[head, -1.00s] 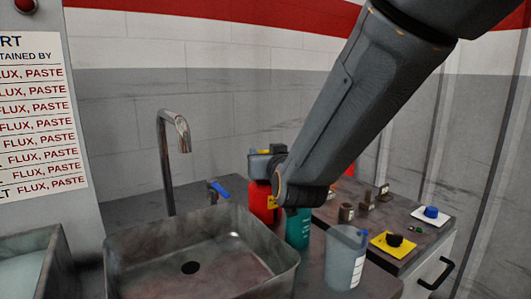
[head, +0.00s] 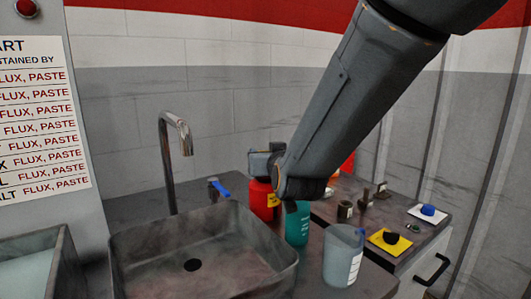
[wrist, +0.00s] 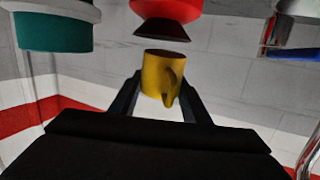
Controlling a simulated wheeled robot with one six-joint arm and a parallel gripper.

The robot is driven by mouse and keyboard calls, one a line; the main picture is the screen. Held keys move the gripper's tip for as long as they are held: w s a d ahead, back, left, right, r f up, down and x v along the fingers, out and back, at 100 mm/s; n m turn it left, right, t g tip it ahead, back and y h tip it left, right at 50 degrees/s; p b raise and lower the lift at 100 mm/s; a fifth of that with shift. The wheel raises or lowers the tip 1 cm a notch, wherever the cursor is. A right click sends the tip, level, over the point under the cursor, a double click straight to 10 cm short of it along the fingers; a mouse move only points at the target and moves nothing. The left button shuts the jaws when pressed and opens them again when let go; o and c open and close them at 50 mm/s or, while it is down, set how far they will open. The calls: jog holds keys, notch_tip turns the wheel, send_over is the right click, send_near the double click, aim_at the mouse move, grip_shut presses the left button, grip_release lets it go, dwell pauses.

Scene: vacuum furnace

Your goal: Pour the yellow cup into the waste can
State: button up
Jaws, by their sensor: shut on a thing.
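The yellow cup (wrist: 164,75) is between the two fingers of my gripper (wrist: 160,82) in the wrist view, with its handle facing the camera. My gripper is shut on it. The wrist view is upside down, so the cup's tilt and contents are hard to tell. A red can (head: 262,198) with a yellow label, likely the waste can, stands behind the sink's right corner. In the wrist view its red body (wrist: 168,8) and dark funnel-like top are close to the cup, apart from it.
A teal container (head: 298,226) stands right of the red can, close to my arm. A translucent beaker (head: 342,262) is at the front. The sink (head: 200,222) and faucet (head: 176,135) are left. Small items and a yellow mat (head: 402,246) lie right.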

jog(key=shift+f+g+p, duration=0.1)
jog(key=shift+g+p, duration=0.8)
jog(key=shift+p, duration=1.25)
jog(key=shift+w+r+m+g+h+p, duration=0.1)
jog(key=shift+r+m+g+h+p, duration=0.15)
jog(key=shift+g+p, duration=1.5)
jog(key=shift+w+r+m+g+h+p, duration=0.15)
jog(key=shift+r+g+p, duration=0.25)
jog(key=shift+p, duration=2.65)
dwell(0.3)
jog(key=shift+g+p, duration=0.25)
jog(key=shift+p, duration=0.45)
